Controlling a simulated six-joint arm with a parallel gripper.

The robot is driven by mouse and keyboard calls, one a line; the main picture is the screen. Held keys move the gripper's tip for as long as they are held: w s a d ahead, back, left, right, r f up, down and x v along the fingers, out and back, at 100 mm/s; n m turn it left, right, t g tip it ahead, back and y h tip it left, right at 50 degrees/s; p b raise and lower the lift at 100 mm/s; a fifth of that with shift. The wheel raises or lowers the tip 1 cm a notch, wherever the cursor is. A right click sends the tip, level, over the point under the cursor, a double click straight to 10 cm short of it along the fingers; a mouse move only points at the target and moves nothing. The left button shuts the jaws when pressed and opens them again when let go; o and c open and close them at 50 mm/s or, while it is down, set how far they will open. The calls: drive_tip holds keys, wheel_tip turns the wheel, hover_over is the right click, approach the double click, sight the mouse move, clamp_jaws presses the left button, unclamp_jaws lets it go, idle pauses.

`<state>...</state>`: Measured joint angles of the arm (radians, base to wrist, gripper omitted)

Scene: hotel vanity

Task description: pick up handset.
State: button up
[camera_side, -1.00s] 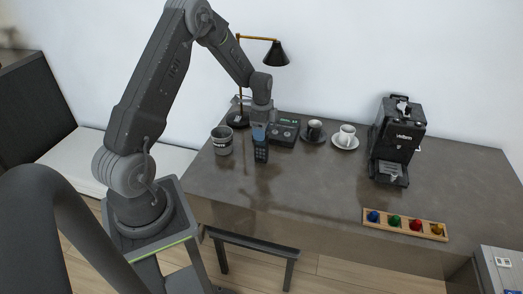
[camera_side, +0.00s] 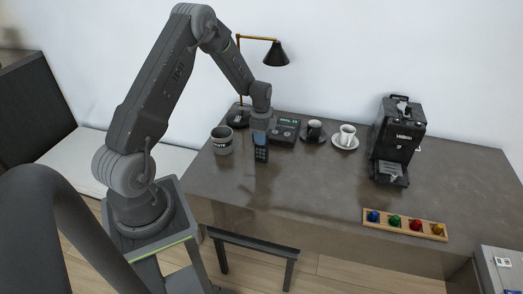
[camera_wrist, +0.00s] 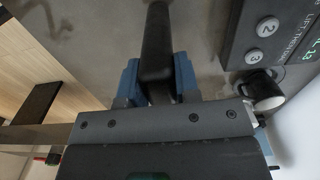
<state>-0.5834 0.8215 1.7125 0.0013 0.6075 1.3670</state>
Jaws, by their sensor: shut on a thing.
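A dark phone base (camera_side: 284,131) with a green display sits just behind right. A grey mug (camera_side: 221,141) is left, a lamp (camera_side: 277,54) behind. A black cup (camera_side: 314,129), white cup (camera_side: 347,135) and coffee machine (camera_side: 398,140) stand right.

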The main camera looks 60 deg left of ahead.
clamp_jaws()
drive_tip(key=shift+r, duration=0.55)
drive_tip(key=r, duration=0.2)
drive_tip(key=s+r, duration=0.1)
drive_tip(key=shift+a+r, duration=0.35)
drive_tip(key=shift+r, duration=0.05)
drive_tip(key=s+a+r, duration=0.5)
drive_tip(key=s+r, duration=0.1)
drive_tip(key=s, duration=0.3)
drive_tip(key=shift+a, duration=0.2)
drive_tip(key=shift+w, duration=0.1)
